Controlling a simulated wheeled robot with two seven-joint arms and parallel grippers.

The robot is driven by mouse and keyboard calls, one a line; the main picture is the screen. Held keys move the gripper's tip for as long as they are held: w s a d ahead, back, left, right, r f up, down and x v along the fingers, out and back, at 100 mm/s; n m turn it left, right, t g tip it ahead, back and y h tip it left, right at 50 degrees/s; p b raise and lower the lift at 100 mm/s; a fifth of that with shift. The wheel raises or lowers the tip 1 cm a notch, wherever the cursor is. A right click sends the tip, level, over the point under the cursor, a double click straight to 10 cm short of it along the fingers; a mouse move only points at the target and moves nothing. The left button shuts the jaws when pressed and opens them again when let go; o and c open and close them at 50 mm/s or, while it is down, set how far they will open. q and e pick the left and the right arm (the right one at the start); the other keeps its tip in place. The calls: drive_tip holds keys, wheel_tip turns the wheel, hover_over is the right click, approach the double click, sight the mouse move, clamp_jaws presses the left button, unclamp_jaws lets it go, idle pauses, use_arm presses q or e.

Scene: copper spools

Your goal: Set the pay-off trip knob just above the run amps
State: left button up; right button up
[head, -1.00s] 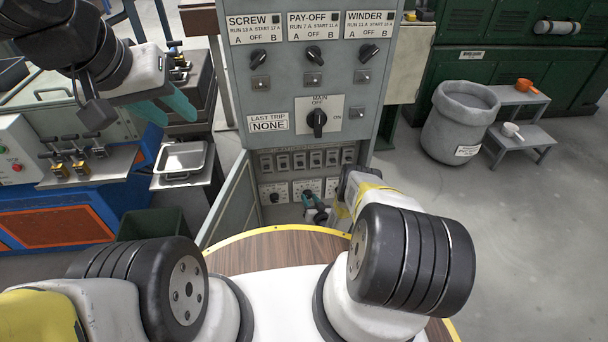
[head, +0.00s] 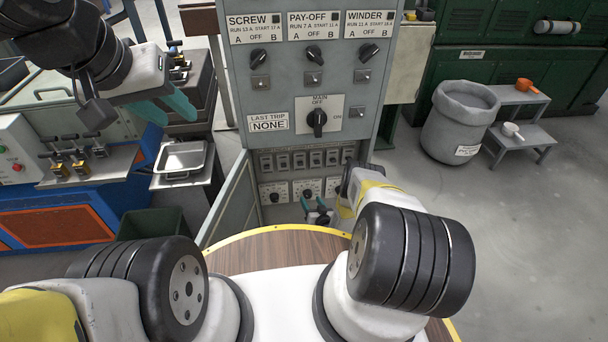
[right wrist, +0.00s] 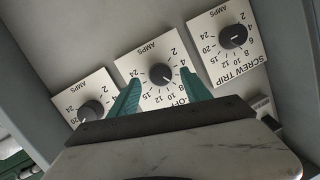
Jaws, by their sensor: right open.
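The pay-off trip knob (right wrist: 161,74) is a round black knob on the middle white dial plate, seen upside down in the right wrist view. Its white mark points to the lower right, seemingly between 6 and 8. My right gripper (right wrist: 163,93) is open, with teal fingers on either side of the lower dial; I cannot tell if they touch the knob. In the head view my right gripper (head: 317,204) is low before the cabinet's dial row. The pay-off label (head: 314,26) reads run 7 A, start 11 A. My left gripper (head: 166,107) hangs at upper left, its opening unclear.
The screw trip knob (right wrist: 233,36) and another amps knob (right wrist: 91,111) flank the middle dial. The main switch (head: 317,121) sits above a row of breakers (head: 299,160). The open cabinet door (head: 231,205) stands left of the dials. A grey bin (head: 459,122) stands right.

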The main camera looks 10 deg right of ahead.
drive_tip(key=v, duration=0.5)
drive_tip(key=shift+s+r, duration=0.1)
drive_tip(key=shift+s, duration=0.25)
